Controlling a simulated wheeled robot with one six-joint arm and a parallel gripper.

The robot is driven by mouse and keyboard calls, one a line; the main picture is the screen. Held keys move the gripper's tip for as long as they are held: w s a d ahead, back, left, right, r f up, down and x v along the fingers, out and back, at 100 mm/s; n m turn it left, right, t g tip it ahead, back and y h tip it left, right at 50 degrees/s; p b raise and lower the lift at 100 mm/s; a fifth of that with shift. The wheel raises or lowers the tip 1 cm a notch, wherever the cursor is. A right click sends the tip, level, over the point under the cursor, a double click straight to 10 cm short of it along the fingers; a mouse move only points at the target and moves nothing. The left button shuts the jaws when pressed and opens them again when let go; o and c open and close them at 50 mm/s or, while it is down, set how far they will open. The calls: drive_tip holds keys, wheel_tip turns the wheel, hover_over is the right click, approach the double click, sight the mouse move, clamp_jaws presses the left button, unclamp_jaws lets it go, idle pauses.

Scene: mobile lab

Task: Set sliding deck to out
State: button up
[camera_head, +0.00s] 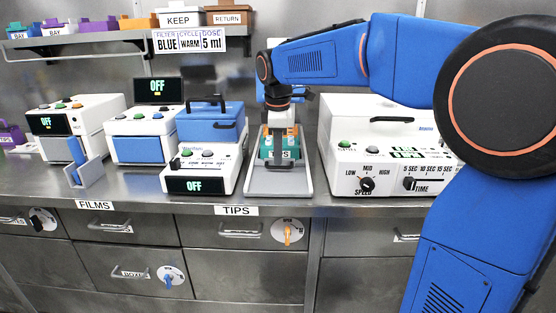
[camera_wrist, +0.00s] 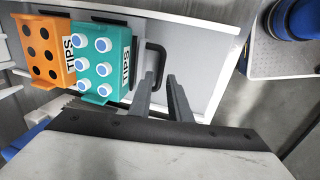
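The sliding deck (camera_head: 279,184) is a pale tray in the narrow machine at the middle of the bench. It also shows in the wrist view (camera_wrist: 200,60). A teal tip rack (camera_wrist: 98,60) with white-blue caps and an orange rack (camera_wrist: 45,52) with dark holes lie on it, both labelled TIPS. A black loop handle (camera_wrist: 160,62) stands beside the teal rack. My gripper (camera_wrist: 160,78) is open, its two dark fingers apart and close to the handle; I cannot tell whether they touch it. In the head view my gripper (camera_head: 284,106) points down over the machine.
A white-blue machine (camera_head: 212,150) stands close left of the deck. A large white machine (camera_head: 375,150) with SPEED and TIME controls stands close right. The bench's front edge, with the TIPS label (camera_head: 236,210), lies below. My arm covers the right side.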

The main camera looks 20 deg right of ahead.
drive_tip(key=shift+w+d+f, duration=0.1)
drive_tip(key=shift+w+f, duration=0.1)
drive_tip(key=shift+f, duration=1.1)
clamp_jaws()
drive_tip(key=shift+s, duration=0.1)
drive_tip(key=s+a, duration=0.1)
drive_tip(key=s, duration=0.3)
drive_tip(key=s+a, duration=0.1)
drive_tip(key=s, duration=0.3)
drive_tip(key=s+a, duration=0.2)
drive_tip(key=s, duration=0.2)
drive_tip(key=shift+s+a, duration=0.1)
drive_tip(key=shift+s, duration=0.1)
drive_tip(key=shift+s+a, duration=0.1)
drive_tip(key=shift+s, duration=0.25)
